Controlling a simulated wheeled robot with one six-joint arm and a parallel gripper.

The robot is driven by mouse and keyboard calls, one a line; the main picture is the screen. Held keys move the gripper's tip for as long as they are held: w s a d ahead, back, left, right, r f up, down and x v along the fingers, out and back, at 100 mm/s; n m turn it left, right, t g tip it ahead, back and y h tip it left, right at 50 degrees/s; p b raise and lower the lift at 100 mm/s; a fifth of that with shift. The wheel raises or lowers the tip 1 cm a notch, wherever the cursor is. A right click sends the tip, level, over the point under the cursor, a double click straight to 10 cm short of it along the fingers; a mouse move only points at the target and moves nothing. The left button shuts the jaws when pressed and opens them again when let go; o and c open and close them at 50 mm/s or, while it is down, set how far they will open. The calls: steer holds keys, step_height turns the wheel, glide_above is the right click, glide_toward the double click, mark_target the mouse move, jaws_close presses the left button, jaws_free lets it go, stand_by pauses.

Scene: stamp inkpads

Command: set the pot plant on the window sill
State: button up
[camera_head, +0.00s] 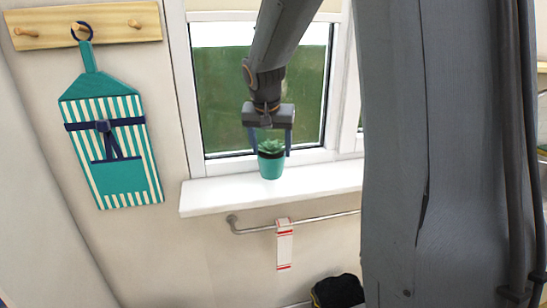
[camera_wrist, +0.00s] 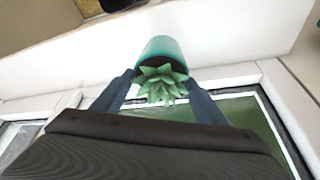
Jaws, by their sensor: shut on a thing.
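The pot plant is a teal pot (camera_head: 271,167) with a green succulent, upright at the window sill (camera_head: 325,182). My gripper (camera_head: 271,151) comes down from above, with one finger on each side of the pot, and is shut on it. The wrist view also shows the teal pot (camera_wrist: 163,48) and its rosette of leaves between my gripper's blue fingers (camera_wrist: 155,85). The pot's base appears over or on the white sill; I cannot tell whether it touches. The sill is clear on both sides of the pot.
The window pane (camera_head: 225,100) and its white frame stand close behind the pot. Below the sill is a metal rail (camera_head: 325,217) with a red-striped white towel (camera_head: 284,245). A striped apron (camera_head: 110,145) hangs at left. A dark object (camera_head: 338,291) is low down.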

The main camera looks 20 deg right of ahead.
mark_target(271, 157)
steer(key=shift+f, duration=1.7)
steer(key=o, duration=1.4)
steer(key=shift+f, duration=0.15)
steer(key=shift+o, duration=0.2)
steer(key=shift+r+p, duration=0.25)
steer(key=shift+p, duration=0.05)
steer(key=b+v, duration=0.2)
steer(key=v, duration=1)
steer(key=s+a+f+n+g+y, duration=0.1)
steer(key=s+a+f+n, duration=0.2)
steer(key=s+f, duration=0.7)
steer(key=s+a+f+n+g+y, duration=0.1)
steer(key=s+a+f+n+g, duration=0.1)
steer(key=s+a+f, duration=0.4)
steer(key=s+f+n, duration=0.1)
steer(key=s+f, duration=0.3)
steer(key=shift+s+a+f+n, duration=0.2)
steer(key=shift+f+n, duration=0.2)
